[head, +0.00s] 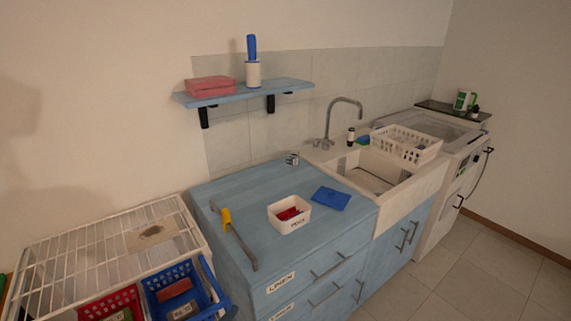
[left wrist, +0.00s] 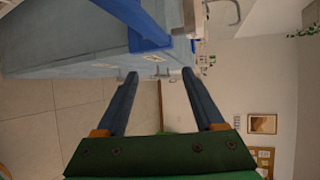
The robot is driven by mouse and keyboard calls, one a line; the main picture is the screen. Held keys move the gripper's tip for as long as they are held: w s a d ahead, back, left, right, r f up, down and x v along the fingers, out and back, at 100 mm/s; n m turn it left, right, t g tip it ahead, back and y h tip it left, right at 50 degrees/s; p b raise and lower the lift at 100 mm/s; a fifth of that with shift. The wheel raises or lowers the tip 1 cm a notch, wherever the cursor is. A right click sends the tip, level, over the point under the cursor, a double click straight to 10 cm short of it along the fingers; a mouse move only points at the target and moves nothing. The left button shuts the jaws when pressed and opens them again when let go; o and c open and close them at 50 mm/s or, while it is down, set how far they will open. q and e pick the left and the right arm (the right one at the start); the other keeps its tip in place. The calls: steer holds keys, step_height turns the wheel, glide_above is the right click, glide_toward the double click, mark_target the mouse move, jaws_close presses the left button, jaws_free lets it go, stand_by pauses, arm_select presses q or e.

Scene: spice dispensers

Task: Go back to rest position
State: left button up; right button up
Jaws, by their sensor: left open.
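My left gripper (left wrist: 159,73) shows in the left wrist view, with its two dark blue fingers spread apart and nothing between them. The blue cabinet (left wrist: 90,52) lies beyond the fingertips, and a blue bar-like part (left wrist: 150,42) crosses the top of that view; I cannot tell what it belongs to. Neither gripper shows in the head view. My right gripper is in no view.
In the head view, a white wire rack (head: 75,250) with red (head: 108,303) and blue (head: 185,290) baskets stands at lower left. Floor at lower right is clear.

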arm_select(q)
steer(key=s+a+f+n+g+y, duration=0.2)
steer(key=s+a+f+n, duration=0.1)
steer(key=f+n, duration=0.3)
steer(key=s+a+f+n+g+y, duration=0.1)
steer(key=s+a+f+n+y, duration=0.15)
steer(key=f, duration=0.55)
steer(key=s+f+n+g, duration=0.4)
steer(key=s+f+n, duration=0.2)
steer(key=s, duration=0.7)
steer(key=s+f+n+g+y, duration=0.1)
steer(key=s+f+n+g, duration=0.4)
steer(key=s, duration=0.9)
step_height(320, 180, down, 4)
steer(key=shift+s+r+n+g, duration=0.25)
steer(key=shift+n+g, duration=0.05)
steer(key=shift+n, duration=0.95)
steer(key=shift+w+y, duration=0.1)
steer(key=shift+y, duration=0.15)
